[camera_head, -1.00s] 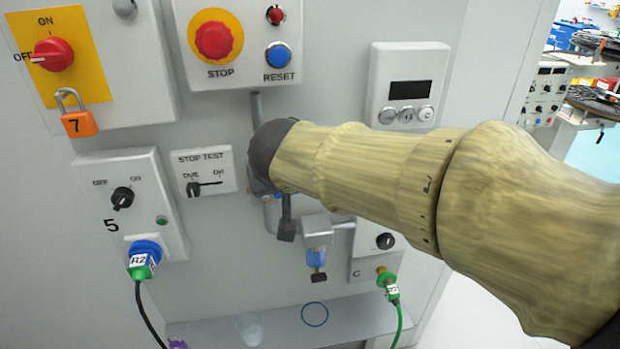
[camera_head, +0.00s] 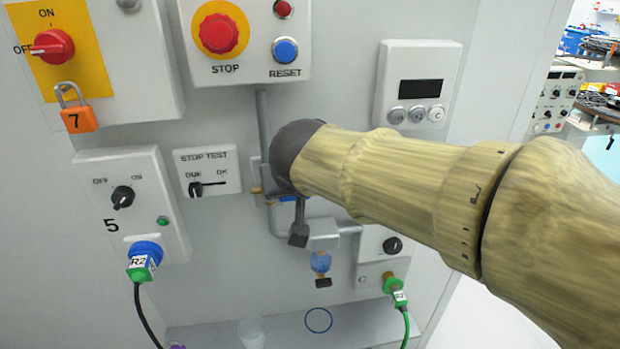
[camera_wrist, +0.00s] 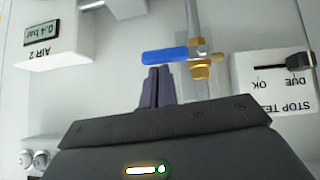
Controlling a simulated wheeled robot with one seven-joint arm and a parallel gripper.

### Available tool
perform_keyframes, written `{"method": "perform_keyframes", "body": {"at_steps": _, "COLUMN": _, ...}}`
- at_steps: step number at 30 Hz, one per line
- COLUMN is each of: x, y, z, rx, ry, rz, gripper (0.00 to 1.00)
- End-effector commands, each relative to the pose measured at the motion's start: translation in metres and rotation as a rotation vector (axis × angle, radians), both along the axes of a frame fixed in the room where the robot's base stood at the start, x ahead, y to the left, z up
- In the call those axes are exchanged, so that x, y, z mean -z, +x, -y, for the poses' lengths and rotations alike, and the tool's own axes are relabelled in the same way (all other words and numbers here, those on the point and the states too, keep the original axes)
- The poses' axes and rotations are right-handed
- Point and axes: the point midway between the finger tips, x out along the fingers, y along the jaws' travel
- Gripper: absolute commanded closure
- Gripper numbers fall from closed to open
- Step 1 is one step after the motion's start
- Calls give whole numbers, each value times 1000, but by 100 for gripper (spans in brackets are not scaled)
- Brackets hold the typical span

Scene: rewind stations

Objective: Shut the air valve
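The air valve has a blue lever handle (camera_wrist: 165,55) and a brass body (camera_wrist: 201,68) on a vertical pipe (camera_wrist: 193,18). In the wrist view, which is upside down, the lever lies crosswise to the pipe. In the head view a bit of the blue handle (camera_head: 288,199) and the brass part (camera_head: 256,191) show around my wrist, which hides the rest. My gripper (camera_wrist: 155,70) has its dark fingers together with nothing between them. The fingertips are right at the lever's edge; I cannot tell whether they touch it.
The STOP TEST switch (camera_head: 207,172) is left of the valve. An air display box (camera_wrist: 55,38) shows in the wrist view. A filter with a blue bowl (camera_head: 320,262) hangs below my wrist. The stop button (camera_head: 220,34) and a padlock (camera_head: 78,120) are above left.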

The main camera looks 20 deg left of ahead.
Motion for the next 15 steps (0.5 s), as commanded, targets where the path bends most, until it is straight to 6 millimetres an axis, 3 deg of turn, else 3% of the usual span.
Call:
{"method": "perform_keyframes", "body": {"at_steps": 5, "x": -5, "y": 1, "z": 1, "rx": 3, "ry": -4, "rz": -3, "gripper": 100}}
{"method": "perform_keyframes", "body": {"at_steps": 14, "x": -49, "y": 2, "z": 2, "rx": 4, "ry": 0, "rz": 0, "gripper": 100}}
{"method": "perform_keyframes", "body": {"at_steps": 15, "x": -50, "y": -5, "z": 5, "rx": 4, "ry": 3, "rz": 2, "gripper": 100}}
